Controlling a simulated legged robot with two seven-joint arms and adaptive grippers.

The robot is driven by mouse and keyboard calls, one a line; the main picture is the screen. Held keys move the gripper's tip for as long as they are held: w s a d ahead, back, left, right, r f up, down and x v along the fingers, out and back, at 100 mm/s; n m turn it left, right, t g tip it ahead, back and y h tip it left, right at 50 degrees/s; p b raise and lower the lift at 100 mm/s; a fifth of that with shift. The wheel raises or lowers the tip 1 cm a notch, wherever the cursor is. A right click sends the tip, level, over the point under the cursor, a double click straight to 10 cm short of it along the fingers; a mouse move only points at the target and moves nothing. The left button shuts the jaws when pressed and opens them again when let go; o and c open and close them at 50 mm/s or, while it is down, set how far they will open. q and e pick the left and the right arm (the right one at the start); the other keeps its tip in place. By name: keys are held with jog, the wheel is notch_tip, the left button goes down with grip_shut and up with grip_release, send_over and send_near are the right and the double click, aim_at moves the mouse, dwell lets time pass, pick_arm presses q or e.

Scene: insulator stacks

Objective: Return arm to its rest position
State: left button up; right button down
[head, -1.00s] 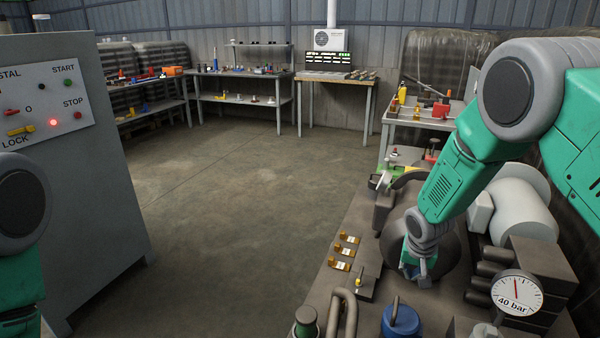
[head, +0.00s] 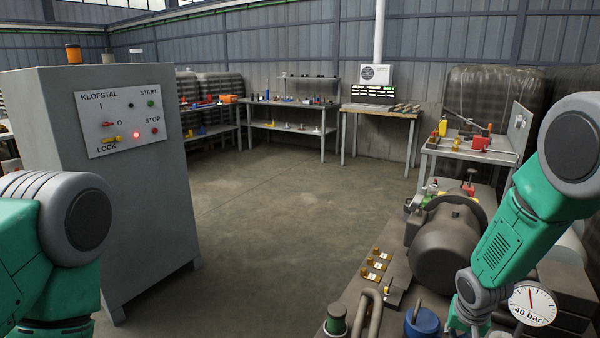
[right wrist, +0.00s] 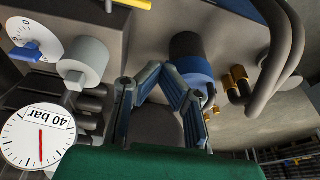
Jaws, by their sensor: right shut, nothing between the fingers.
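My right arm (head: 515,230) is green and grey and comes in from the right edge in the head view. My left arm (head: 70,225) is folded at the left edge. Its gripper is outside the view.
A blue-topped cylinder (head: 421,322), brass fittings (head: 375,267), a rounded grey housing (head: 440,250) and a 40 bar gauge (head: 532,304) crowd the bench near my right gripper. A grey control cabinet (head: 150,210) stands left. The floor between is clear.

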jog(key=s+a+f+n+g+y, duration=0.1)
jog(key=s+a+f, duration=0.25)
jog(key=s, duration=0.45)
jog(key=s+a+f+n, duration=0.2)
jog(key=s+f, duration=0.3)
jog(key=s, duration=0.3)
jog(key=s+a+n+g, duration=0.1)
jog(key=s+a+n, duration=0.1)
jog(key=s, duration=1.6)
jog(key=shift+r+n, duration=0.15)
jog(key=shift+n, duration=0.45)
jog(key=shift+s, duration=0.1)
